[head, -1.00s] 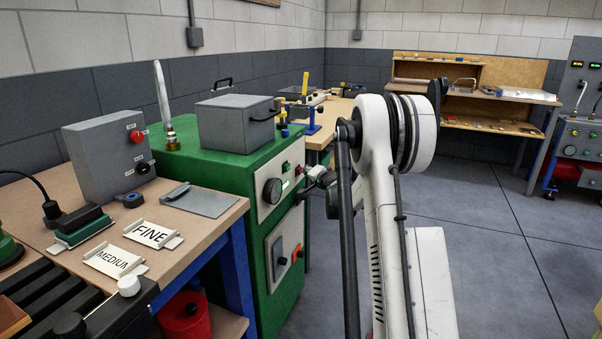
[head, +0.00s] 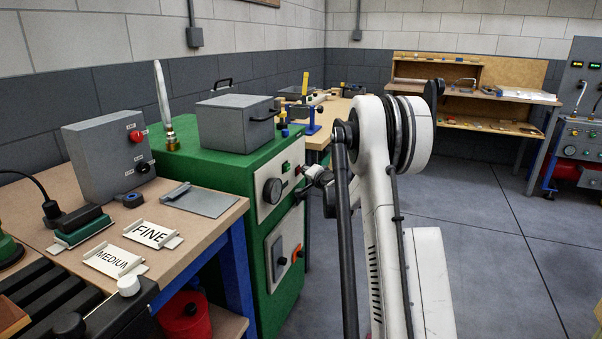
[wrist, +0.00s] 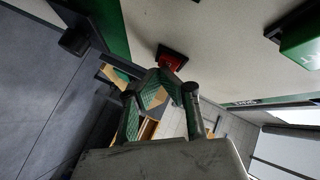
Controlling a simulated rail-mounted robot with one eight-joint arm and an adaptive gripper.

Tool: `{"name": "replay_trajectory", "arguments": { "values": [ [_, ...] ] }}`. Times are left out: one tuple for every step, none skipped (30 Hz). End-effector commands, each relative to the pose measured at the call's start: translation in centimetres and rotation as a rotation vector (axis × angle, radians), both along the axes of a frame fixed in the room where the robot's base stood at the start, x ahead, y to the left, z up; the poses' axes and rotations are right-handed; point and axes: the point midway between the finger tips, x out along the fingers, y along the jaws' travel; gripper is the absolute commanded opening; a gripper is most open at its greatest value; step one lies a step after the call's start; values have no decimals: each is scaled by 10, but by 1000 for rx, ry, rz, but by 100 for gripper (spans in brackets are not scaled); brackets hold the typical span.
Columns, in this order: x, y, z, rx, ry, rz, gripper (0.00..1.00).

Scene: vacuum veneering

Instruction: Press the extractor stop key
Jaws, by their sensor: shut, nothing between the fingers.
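The extractor is a green cabinet (head: 222,220) with a pale control panel (head: 268,212) on its front. A small red key (head: 298,170), which I take for the stop key, sits on the panel beside a green key (head: 286,167). In the wrist view the red key (wrist: 171,58) is just beyond my fingertips, and the green key (wrist: 301,42) is at the upper right. My gripper (wrist: 163,79) is shut and empty, pointing at the red key. Whether the tips touch it I cannot tell.
A round gauge (head: 272,191) is on the panel, with a rotary switch (head: 297,252) lower down. A workbench (head: 215,222) with FINE and MEDIUM blocks stands left, with a grey box (head: 105,160) carrying another red button. Open floor lies to the right.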

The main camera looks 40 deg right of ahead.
Motion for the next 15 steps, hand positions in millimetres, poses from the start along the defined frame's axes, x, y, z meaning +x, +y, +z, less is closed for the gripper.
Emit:
{"name": "replay_trajectory", "arguments": {
  "values": [
    [1,1,0,0,0,1,0],
    [1,1,0,0,0,1,0],
    [1,1,0,0,0,1,0],
    [1,1,0,0,0,1,0],
    [1,1,0,0,0,1,0],
    [1,1,0,0,0,1,0],
    [1,1,0,0,0,1,0],
    [1,1,0,0,0,1,0],
    [1,1,0,0,0,1,0],
    [1,1,0,0,0,1,0],
    [0,0,0,0,0,1,0],
    [0,0,0,-1,1,1,0],
    [-1,0,0,-1,1,1,0],
    [-2,-1,0,-1,1,1,0],
    [-3,-2,0,-1,1,1,0]
  ]
}}
